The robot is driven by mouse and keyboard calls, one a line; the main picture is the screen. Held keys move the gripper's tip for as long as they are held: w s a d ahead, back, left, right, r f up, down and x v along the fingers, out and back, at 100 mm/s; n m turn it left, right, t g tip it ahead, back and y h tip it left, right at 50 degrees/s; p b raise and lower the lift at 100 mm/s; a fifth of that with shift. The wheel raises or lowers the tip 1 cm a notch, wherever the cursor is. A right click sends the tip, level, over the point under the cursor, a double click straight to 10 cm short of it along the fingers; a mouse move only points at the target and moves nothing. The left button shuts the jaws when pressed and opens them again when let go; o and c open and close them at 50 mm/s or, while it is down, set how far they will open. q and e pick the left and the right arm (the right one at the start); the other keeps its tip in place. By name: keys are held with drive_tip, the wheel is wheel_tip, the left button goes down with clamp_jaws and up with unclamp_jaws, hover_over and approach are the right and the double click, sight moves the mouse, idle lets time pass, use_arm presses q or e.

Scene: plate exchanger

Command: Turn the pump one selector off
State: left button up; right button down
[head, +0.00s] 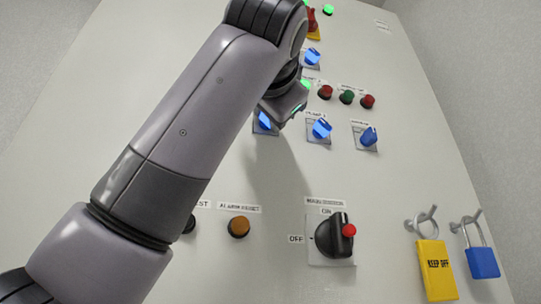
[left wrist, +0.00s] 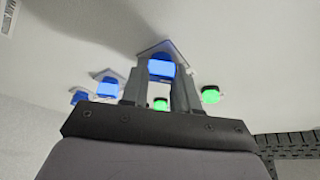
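A row of blue selectors crosses the panel in the head view. The left one (head: 263,122) is lit, partly hidden by my arm, and its label is covered, so I cannot confirm it is pump one. The middle one (head: 320,129) is lit and the right one (head: 368,137) looks unlit. My left gripper (head: 285,108) is at the left selector. In the left wrist view, its two fingers (left wrist: 160,88) stand apart on either side of a lit blue selector (left wrist: 161,66). Contact cannot be told. My right gripper is not in view.
Another lit blue selector (head: 312,58) sits higher. Lamps (head: 347,97) lie between. Below are an amber button (head: 238,227), a black rotary switch (head: 332,236) with a red tip, a yellow tag (head: 435,270) and a blue padlock (head: 482,262) on hooks.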

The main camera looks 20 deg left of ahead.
use_arm(q)
clamp_jaws()
drive_tip(key=shift+m, duration=0.3)
drive_tip(key=shift+r+m+g+h+p, duration=0.1)
drive_tip(key=shift+m+g+h+p, duration=0.4)
drive_tip(key=shift+m, duration=1)
drive_tip(key=shift+f+m+g+h+p, duration=0.1)
drive_tip(key=shift+m+g+h+p, duration=0.35)
drive_tip(key=shift+m, duration=1.05)
drive_tip(key=shift+r+m+g+h+p, duration=0.1)
drive_tip(key=shift+m+g+h+p, duration=0.15)
drive_tip(key=shift+m+h+p, duration=0.85)
drive_tip(key=shift+m+y+b, duration=0.35)
drive_tip(key=shift+m+y, duration=0.25)
drive_tip(key=shift+y, duration=0.05)
drive_tip(key=o, duration=0.7)
unclamp_jaws()
